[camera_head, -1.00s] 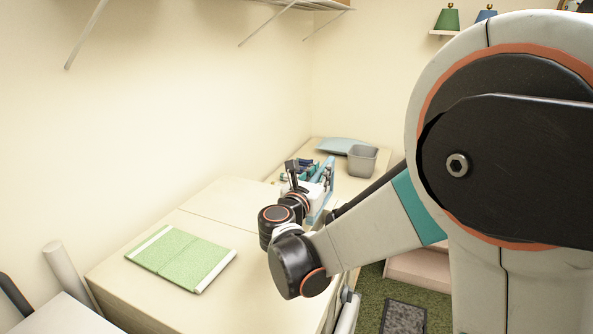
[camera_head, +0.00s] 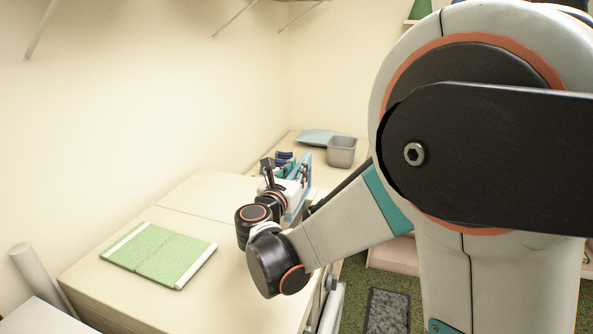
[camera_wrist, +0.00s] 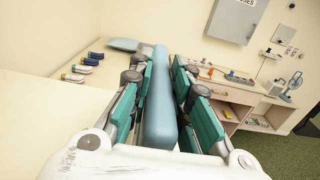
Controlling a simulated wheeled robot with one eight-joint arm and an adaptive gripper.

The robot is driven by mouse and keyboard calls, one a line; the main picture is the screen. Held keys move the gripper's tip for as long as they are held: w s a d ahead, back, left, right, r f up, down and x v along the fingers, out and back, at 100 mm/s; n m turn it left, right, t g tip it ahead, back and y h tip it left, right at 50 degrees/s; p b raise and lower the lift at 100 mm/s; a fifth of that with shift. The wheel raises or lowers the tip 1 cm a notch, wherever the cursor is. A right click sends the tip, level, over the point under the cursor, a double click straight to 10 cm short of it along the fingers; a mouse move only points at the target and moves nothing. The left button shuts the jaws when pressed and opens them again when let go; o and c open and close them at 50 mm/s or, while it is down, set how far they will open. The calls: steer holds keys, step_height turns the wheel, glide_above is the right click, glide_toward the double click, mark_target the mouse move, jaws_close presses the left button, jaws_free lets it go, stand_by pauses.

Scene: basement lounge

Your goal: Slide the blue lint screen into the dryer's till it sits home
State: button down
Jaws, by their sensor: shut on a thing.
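My gripper (camera_wrist: 160,85) is shut on the blue lint screen (camera_wrist: 160,110), a long pale blue slab held edge-on between its teal fingers. In the head view the gripper (camera_head: 288,172) is beyond my wrist, at the right edge of the pale worktop, and a strip of the screen (camera_head: 298,204) shows beside it. The pale flat-topped units (camera_head: 205,193) along the wall may include the dryer, but I cannot tell which is it. No lint slot shows in either view, and the screen's far end has no visible contact.
A grey bin (camera_head: 342,151) and a pale blue flat thing (camera_head: 318,137) are at the far end. A low shelf unit (camera_wrist: 240,105) stands at right.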

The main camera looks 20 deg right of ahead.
mark_target(288, 219)
steer(key=shift+f+b, duration=1.15)
steer(key=shift+f, duration=0.55)
steer(key=shift+f+b, duration=3.15)
steer(key=shift+f, duration=0.4)
stand_by(0.5)
steer(key=c, duration=1.4)
jaws_free()
steer(key=v, duration=0.7)
steer(key=shift+s+a, duration=0.15)
steer(key=shift+s, duration=0.05)
